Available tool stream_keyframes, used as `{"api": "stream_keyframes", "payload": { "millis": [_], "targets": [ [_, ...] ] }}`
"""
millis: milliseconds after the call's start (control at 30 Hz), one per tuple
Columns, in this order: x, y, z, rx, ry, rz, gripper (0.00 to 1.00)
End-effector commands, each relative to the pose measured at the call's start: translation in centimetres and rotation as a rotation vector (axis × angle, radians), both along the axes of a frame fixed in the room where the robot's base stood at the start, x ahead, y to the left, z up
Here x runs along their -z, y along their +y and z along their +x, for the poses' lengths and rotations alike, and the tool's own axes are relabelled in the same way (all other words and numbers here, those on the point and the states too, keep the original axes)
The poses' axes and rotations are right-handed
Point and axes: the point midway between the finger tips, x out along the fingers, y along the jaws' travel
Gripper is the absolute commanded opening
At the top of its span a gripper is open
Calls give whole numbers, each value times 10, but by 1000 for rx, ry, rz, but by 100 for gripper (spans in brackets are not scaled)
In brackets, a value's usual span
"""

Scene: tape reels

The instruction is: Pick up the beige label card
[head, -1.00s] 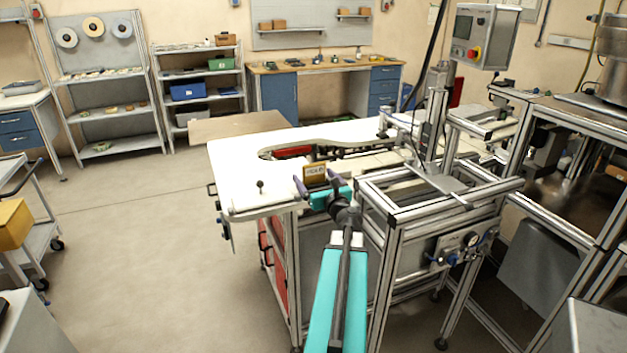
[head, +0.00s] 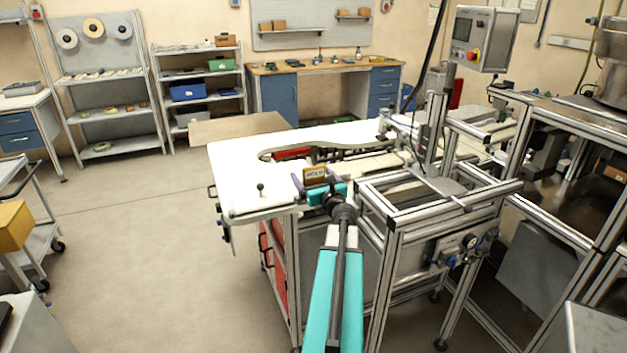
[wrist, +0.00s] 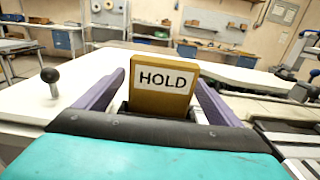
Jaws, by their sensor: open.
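The beige label card (head: 315,171) is a mustard-tan plate standing upright at the front of the white table. In the wrist view the card (wrist: 159,96) faces me with a white "HOLD" label and has a dark base at its foot. My gripper (head: 317,182) is open, its purple fingers on either side of the card. In the wrist view the open gripper (wrist: 161,80) has the card between its fingers. I cannot tell whether either finger touches it. The card's lower part is partly hidden behind my gripper.
The white table (head: 235,170) has a black knob (head: 261,187) left of the card and free surface around it. An aluminium frame (head: 400,200) with machinery stands close on the right. Open floor (head: 130,260) lies to the left.

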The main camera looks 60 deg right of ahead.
Motion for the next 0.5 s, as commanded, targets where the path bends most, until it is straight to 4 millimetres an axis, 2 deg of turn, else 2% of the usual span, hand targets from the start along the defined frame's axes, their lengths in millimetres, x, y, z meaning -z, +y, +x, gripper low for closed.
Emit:
{"api": "stream_keyframes", "payload": {
  "millis": [200,500],
  "targets": [
    [-1,-13,15,-1,-1,1,88],
    [0,-15,20,0,0,0,88]
  ]
}}
